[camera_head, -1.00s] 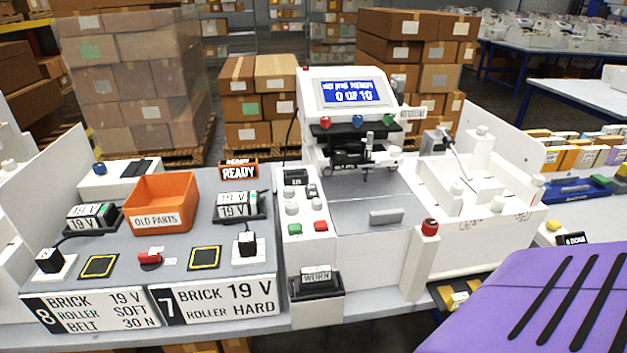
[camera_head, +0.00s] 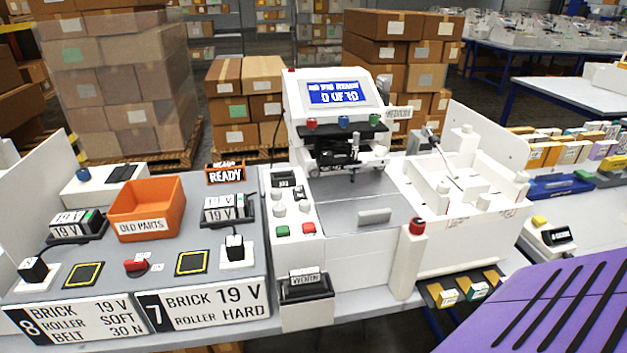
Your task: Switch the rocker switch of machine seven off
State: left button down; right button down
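The number 7 label (camera_head: 208,306) reads "BRICK 19 V ROLLER HARD" and sits on the front edge of the grey bench. Above it stand a black plug block (camera_head: 235,247) and a 19 V brick (camera_head: 228,210). To the right is a white machine (camera_head: 335,125) with a lit screen (camera_head: 338,92) reading "0 OF 10". Its left panel has a green button (camera_head: 282,230), a red button (camera_head: 309,228) and a small dark part (camera_head: 299,192) that may be a rocker; its position is too small to tell. Neither gripper is in view.
An orange "OLD PARTS" bin (camera_head: 146,208) and the number 8 label (camera_head: 76,317) are at the left. A red knob (camera_head: 135,265) lies between two yellow-edged squares. A red-topped white post (camera_head: 412,255) stands at the machine's front right.

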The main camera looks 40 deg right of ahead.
aim_at(299, 191)
jog(key=z, duration=0.4)
jog(key=k+j+z, duration=0.1)
jog(key=z, duration=1)
jog(key=k, duration=0.05)
